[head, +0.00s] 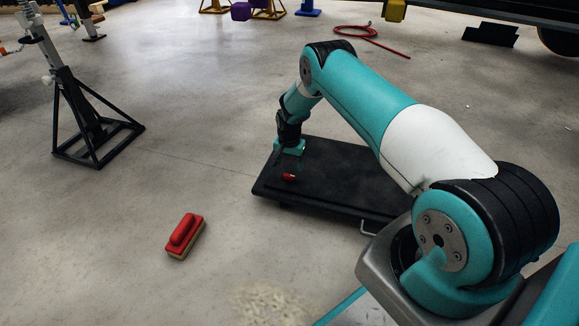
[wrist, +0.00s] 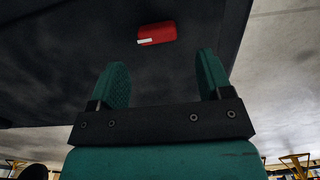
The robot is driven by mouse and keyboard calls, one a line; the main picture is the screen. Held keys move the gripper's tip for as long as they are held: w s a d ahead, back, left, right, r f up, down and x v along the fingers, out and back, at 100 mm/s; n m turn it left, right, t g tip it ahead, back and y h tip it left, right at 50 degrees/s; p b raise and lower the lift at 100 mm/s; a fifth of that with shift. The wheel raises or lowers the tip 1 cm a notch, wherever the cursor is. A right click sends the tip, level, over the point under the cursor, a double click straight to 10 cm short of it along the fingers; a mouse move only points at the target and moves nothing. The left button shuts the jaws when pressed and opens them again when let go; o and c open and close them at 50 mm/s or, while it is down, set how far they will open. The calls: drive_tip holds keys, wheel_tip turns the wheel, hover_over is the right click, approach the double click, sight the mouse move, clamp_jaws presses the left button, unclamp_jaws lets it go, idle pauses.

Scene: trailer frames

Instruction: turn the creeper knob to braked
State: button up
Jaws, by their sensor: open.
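The creeper (head: 325,200) is a low black board on the floor, partly behind my arm. Its red knob (head: 289,177) sits on top near the left end. In the wrist view the red knob (wrist: 157,33) has a short white mark at its left end and lies ahead of my fingers against the dark creeper top (wrist: 60,65). My gripper (wrist: 165,75) is open, with its two teal fingers apart and nothing between them. In the head view my gripper (head: 289,148) is over the creeper, just behind the knob. I cannot read any setting labels.
A red-topped block brush (head: 185,235) lies on the floor left of the creeper. A black-based stand (head: 95,130) is at the left. A red hose (head: 355,32) lies farther back. Open concrete floor surrounds the creeper's left side.

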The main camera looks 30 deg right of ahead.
wheel_tip(320, 180, up, 13)
drive_tip(key=p, duration=0.5)
drive_tip(key=shift+f, duration=0.2)
drive_tip(key=s+a+r+n+t, duration=0.1)
drive_tip(key=s+a+r+n, duration=0.25)
drive_tip(key=r, duration=0.65)
drive_tip(key=s+a+r+n, duration=0.2)
drive_tip(key=s+a+r, duration=0.25)
drive_tip(key=r, duration=0.45)
drive_tip(key=s+a+r+n+t, duration=0.15)
drive_tip(key=s+r, duration=0.25)
drive_tip(key=s, duration=0.4)
drive_tip(key=s+a+r+n, duration=0.3)
drive_tip(key=s+r, duration=0.1)
drive_tip(key=s, duration=0.5)
drive_tip(key=s+a+r+n+g+y+p, duration=0.1)
drive_tip(key=s+a+r+n+y+p, duration=0.1)
drive_tip(key=s+a+r+n+p, duration=0.4)
drive_tip(key=s+a+r+n+g+y+p, duration=0.1)
drive_tip(key=s+a+r+y, duration=0.1)
drive_tip(key=s+a+r, duration=0.5)
wheel_tip(320, 180, up, 40)
drive_tip(key=w+a+p, duration=0.1)
drive_tip(key=p, duration=3.6)
drive_tip(key=shift+w+a+n, duration=0.15)
drive_tip(key=shift+a+n, duration=0.15)
drive_tip(key=shift+f+g, duration=0.1)
drive_tip(key=shift+g, duration=0.15)
drive_tip(key=shift+c, duration=0.2)
